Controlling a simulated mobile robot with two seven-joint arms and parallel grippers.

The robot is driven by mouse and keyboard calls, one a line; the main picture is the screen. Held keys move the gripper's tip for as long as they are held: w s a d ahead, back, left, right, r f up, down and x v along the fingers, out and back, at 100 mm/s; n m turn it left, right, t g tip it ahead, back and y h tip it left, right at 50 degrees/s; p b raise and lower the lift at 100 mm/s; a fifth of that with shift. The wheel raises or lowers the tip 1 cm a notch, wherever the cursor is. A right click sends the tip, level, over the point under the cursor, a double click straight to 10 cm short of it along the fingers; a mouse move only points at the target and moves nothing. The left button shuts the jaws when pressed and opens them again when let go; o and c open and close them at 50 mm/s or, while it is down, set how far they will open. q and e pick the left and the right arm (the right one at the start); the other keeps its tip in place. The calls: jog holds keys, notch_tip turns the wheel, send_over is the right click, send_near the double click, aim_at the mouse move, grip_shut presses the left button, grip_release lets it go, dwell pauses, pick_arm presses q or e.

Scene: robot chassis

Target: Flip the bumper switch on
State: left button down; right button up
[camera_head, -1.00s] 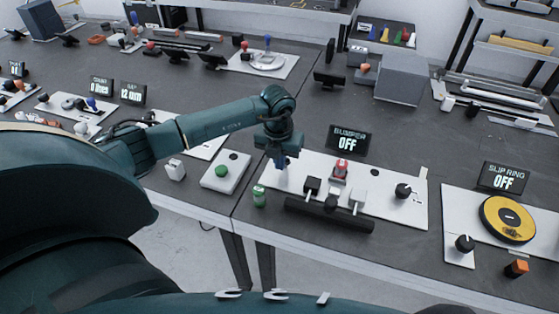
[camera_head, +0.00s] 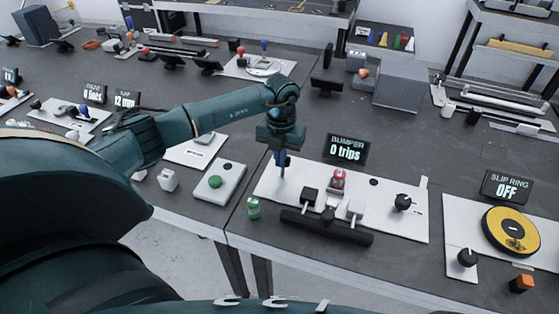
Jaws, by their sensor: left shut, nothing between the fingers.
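The bumper station is a white panel (camera_head: 415,222) on the dark bench. Its sign (camera_head: 347,149) reads "BUMPER 0 trips". On the panel are a red-topped part (camera_head: 338,179), a black knob (camera_head: 402,202) and a long black bumper bar (camera_head: 325,228) along the front edge. My left gripper (camera_head: 282,163) is shut and empty, pointing down over the panel's left end. Its tips hide the part of the panel below them, so I cannot see a switch there or tell whether they touch. My right gripper is out of view.
A green cylinder (camera_head: 254,208) stands just left of the panel. A white box with a green button (camera_head: 215,181) lies further left. At the right are the slip ring station with a yellow disc (camera_head: 510,231) and an orange block (camera_head: 522,283).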

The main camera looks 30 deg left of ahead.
pick_arm(q)
jog(key=shift+s+r, duration=0.15)
jog(key=shift+r, duration=0.1)
jog(key=shift+r+p, duration=0.65)
